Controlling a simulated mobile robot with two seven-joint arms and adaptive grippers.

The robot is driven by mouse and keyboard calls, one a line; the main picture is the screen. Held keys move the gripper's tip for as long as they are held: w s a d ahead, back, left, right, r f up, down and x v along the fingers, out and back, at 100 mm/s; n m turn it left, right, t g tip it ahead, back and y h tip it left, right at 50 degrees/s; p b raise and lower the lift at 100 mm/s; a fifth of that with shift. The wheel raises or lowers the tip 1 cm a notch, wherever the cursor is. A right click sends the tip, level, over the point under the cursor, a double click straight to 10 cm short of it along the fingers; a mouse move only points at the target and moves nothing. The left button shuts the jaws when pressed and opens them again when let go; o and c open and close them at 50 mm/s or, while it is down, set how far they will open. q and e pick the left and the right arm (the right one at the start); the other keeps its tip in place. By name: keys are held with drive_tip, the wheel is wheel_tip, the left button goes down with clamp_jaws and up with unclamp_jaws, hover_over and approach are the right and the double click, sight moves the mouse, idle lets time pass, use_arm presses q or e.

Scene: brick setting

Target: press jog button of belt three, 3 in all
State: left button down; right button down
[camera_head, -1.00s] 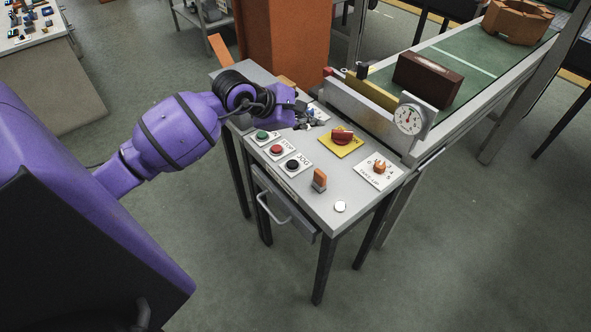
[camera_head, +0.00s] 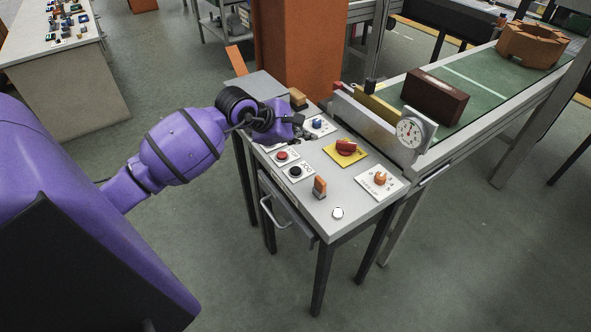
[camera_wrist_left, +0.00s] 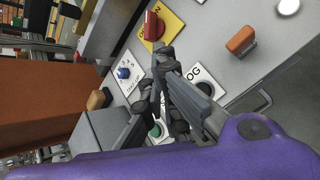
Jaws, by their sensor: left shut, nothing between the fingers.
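The black jog button (camera_head: 295,171) sits on a white plate at the near end of a button row on the grey control table (camera_head: 285,205). In the left wrist view the jog plate, lettered "OG" (camera_wrist_left: 193,73), is partly behind my fingers. The red button (camera_head: 282,155) is beside it. The green button (camera_wrist_left: 155,130) shows in the left wrist view and is hidden in the head view. My left gripper (camera_head: 304,132) is shut and empty, over the far part of the button row, apart from the black button. My right gripper is not in view.
A blue knob (camera_head: 318,123), a red rotary switch (camera_head: 346,146) on a yellow plate, an orange knob (camera_head: 380,178), an orange lever (camera_head: 320,187) and a white button (camera_head: 338,213) share the tabletop. A dial gauge (camera_head: 409,132) and conveyor (camera_head: 470,85) stand behind.

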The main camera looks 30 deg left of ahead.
sight(296, 171)
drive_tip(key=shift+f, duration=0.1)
